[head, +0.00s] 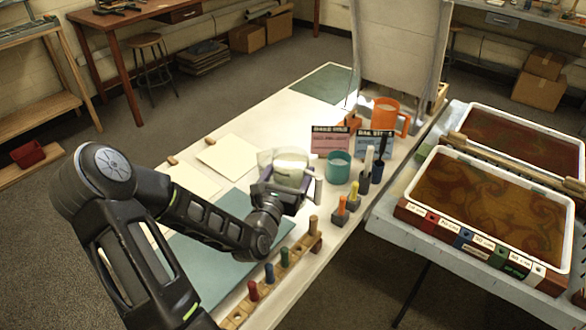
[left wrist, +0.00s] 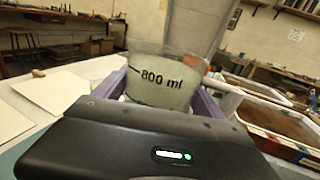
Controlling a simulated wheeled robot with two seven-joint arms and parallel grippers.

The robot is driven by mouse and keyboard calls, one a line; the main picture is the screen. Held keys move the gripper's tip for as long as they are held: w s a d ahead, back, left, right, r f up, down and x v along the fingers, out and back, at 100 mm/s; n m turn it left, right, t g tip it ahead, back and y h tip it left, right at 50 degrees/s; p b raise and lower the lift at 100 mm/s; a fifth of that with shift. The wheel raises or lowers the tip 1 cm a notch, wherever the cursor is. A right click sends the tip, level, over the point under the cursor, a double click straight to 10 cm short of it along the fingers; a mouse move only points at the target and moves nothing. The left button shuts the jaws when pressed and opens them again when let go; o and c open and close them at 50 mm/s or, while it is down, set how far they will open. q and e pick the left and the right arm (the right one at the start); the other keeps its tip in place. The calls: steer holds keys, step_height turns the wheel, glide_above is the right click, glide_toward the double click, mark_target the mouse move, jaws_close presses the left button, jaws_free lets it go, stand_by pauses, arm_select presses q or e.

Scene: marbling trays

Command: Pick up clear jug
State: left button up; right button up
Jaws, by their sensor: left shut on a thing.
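The clear jug (head: 291,170) is a see-through vessel with pale contents, over the middle of the white table in the head view. My left gripper (head: 287,186) is shut on it, with the fingers on either side of its body. In the left wrist view the jug (left wrist: 166,80) stands roughly upright between the fingers and shows an "800 ml" mark. Its lower part is hidden behind the gripper body. I cannot tell whether its base touches the table. My right gripper is not in view.
A teal cup (head: 338,166), an orange jug (head: 389,117) and two small signs stand right of the clear jug. Marker holders line the table's front edge. Two marbling trays (head: 500,200) fill the table at right. Pale sheets (head: 228,157) lie to the left.

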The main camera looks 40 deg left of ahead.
arm_select(q)
steer(key=shift+s+d+r, duration=0.15)
steer(key=shift+s+r, duration=0.2)
steer(key=shift+s, duration=0.05)
steer(key=shift+r, duration=0.1)
stand_by(0.8)
